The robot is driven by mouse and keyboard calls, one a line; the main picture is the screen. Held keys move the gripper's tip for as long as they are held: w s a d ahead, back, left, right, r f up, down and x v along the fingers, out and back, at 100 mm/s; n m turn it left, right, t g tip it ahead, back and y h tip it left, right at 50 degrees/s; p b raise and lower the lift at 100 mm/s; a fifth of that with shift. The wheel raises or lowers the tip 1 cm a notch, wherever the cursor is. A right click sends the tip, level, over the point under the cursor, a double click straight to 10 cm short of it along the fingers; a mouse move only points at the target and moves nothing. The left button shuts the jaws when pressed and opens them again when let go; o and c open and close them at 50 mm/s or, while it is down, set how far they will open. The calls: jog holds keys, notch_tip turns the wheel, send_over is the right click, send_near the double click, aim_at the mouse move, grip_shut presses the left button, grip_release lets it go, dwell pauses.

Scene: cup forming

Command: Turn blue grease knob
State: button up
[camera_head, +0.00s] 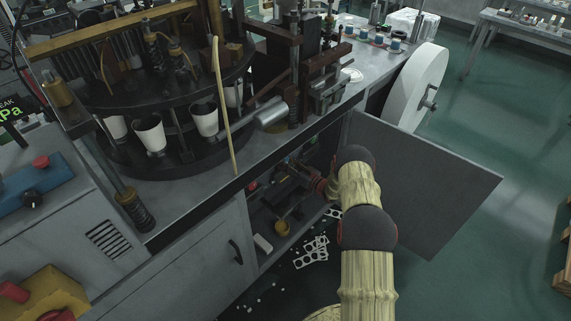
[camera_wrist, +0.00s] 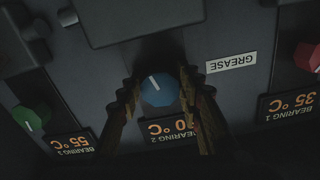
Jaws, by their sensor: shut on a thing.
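The blue grease knob (camera_wrist: 157,89) shows in the middle of the wrist view, on a dark panel (camera_wrist: 60,85). It has a white pointer line that leans slightly left of straight up in the picture. My gripper (camera_wrist: 159,84) is shut on the knob, with one finger on each side of it. A "GREASE" label (camera_wrist: 231,62) lies to the right, upside down in this view. In the head view my arm reaches down to the open cabinet under the machine; the blue knob cannot be made out there.
A green knob (camera_wrist: 32,119) is at the left of the panel and a red knob (camera_wrist: 306,57) at the right. Orange bearing displays (camera_wrist: 287,105) sit below. The open cabinet door (camera_head: 430,185) stands right of my arm.

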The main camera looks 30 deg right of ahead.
jog(key=shift+m+b, duration=0.6)
jog(key=shift+m, duration=1.6)
jog(key=o, duration=1.2)
jog(key=shift+c, duration=0.2)
jog(key=v, duration=1.2)
